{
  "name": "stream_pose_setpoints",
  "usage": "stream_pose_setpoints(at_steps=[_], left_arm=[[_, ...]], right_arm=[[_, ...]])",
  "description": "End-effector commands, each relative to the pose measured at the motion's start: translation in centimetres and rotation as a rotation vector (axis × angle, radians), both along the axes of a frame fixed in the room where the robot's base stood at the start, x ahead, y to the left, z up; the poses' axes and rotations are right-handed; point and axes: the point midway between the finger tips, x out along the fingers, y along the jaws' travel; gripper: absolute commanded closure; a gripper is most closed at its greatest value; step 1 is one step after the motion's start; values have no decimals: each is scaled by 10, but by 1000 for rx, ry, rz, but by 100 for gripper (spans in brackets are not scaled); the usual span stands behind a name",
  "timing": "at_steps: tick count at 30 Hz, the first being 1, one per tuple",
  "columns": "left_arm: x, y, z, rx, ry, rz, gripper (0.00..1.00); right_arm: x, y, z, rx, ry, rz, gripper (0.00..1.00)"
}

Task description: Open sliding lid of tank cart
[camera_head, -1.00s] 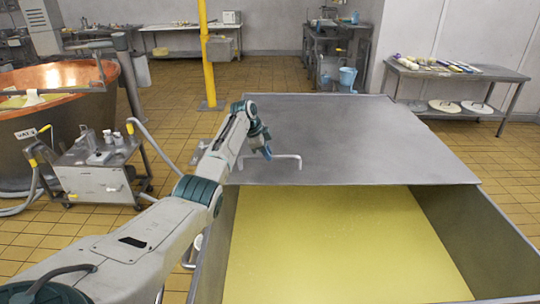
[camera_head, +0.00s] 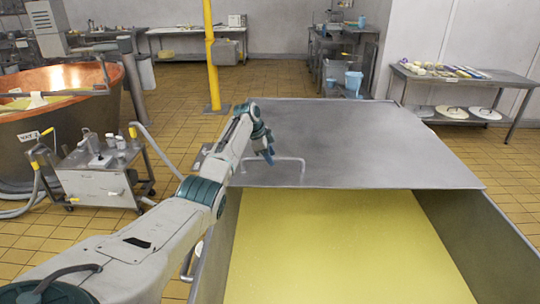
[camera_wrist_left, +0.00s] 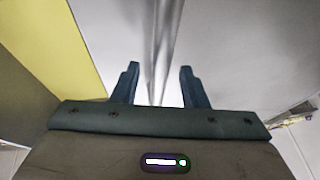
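The tank cart (camera_head: 493,255) stands in front of me, with its flat grey sliding lid (camera_head: 370,145) over the far part. The near part is uncovered and shows a smooth yellow surface (camera_head: 340,245) inside. A bent-rod handle (camera_head: 303,168) stands on the lid near its front left. My left gripper (camera_head: 268,156) is at the handle's left part. In the left wrist view its two fingers (camera_wrist_left: 158,85) are apart, with the handle bar (camera_wrist_left: 160,50) running between them and a visible gap to each finger. My right gripper is not in view.
A small equipment trolley (camera_head: 100,178) and a copper vat (camera_head: 60,115) stand at the left. A yellow post (camera_head: 211,60) rises behind the cart. A steel table (camera_head: 450,80) is at the back right. Tiled floor is free between them.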

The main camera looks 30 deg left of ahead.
Motion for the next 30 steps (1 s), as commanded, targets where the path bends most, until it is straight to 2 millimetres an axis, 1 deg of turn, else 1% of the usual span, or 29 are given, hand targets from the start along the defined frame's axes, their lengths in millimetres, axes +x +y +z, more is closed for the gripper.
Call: stream_pose_setpoints(at_steps=[5,8,11,18,21,25,30], left_arm=[[0,0,1,0,-1,0,60],[-2,2,7,1,-2,1,60],[-8,6,20,2,-4,1,60],[-25,18,64,2,-5,1,60],[-31,22,79,1,-2,1,60],[-36,24,93,0,-2,0,60],[-38,25,98,0,0,0,60]], right_arm=[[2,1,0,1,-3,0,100],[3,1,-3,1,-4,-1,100],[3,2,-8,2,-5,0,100],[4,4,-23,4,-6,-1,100],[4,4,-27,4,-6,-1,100],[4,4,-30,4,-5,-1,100],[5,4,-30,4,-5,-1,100]])
